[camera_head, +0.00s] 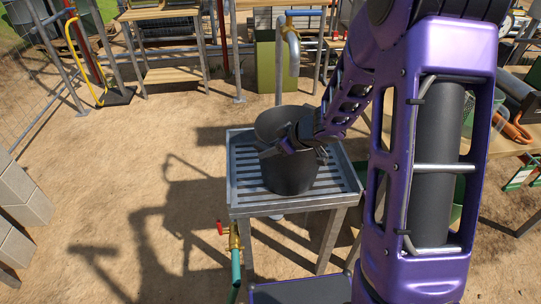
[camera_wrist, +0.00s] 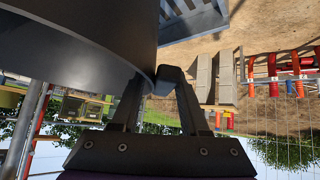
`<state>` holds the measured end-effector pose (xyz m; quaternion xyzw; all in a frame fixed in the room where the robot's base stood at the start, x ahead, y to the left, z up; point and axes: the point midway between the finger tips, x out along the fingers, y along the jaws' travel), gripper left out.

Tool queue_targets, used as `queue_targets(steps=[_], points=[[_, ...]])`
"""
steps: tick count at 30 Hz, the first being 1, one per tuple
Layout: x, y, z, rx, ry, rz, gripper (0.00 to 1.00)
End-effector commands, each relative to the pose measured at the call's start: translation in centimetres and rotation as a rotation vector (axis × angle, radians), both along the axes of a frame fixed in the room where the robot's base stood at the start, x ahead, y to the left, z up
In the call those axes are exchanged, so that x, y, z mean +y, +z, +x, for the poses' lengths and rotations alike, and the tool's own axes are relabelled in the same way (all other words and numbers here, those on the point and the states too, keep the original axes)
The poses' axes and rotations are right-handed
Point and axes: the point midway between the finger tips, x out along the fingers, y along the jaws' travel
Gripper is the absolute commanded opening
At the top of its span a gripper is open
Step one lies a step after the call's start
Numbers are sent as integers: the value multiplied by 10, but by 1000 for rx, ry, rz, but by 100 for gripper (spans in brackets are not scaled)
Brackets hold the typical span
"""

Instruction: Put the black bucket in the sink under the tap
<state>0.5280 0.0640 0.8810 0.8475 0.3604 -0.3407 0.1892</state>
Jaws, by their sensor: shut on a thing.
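The black bucket (camera_head: 290,178) is upright over the grey slatted metal sink (camera_head: 240,193), inside its rim in the head view. I cannot tell whether its base touches the slats. My gripper (camera_head: 284,146) is shut on the bucket's upper wall. In the wrist view the bucket (camera_wrist: 85,35) fills the upper left, and my gripper (camera_wrist: 160,78) has its fingers meeting at the bucket's edge. A corner of the sink (camera_wrist: 195,22) shows in the wrist view.
A brass valve with a red handle and green hose (camera_head: 234,240) stands at the sink's front left. Wooden tables (camera_head: 170,75) stand behind. Concrete blocks (camera_head: 20,195) are at the left edge. Sandy ground left of the sink is mostly clear.

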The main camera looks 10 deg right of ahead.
Motion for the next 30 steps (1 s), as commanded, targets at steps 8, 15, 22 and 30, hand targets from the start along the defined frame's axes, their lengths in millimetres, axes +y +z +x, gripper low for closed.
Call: queue_targets(steps=[8, 15, 22, 30], points=[[0, -2, 1, -3, 1, 0, 0], [0, -5, 0, 0, 0, 0, 66], [0, -4, 0, -1, 1, 0, 74], [-7, 10, -6, -3, -1, -1, 74]])
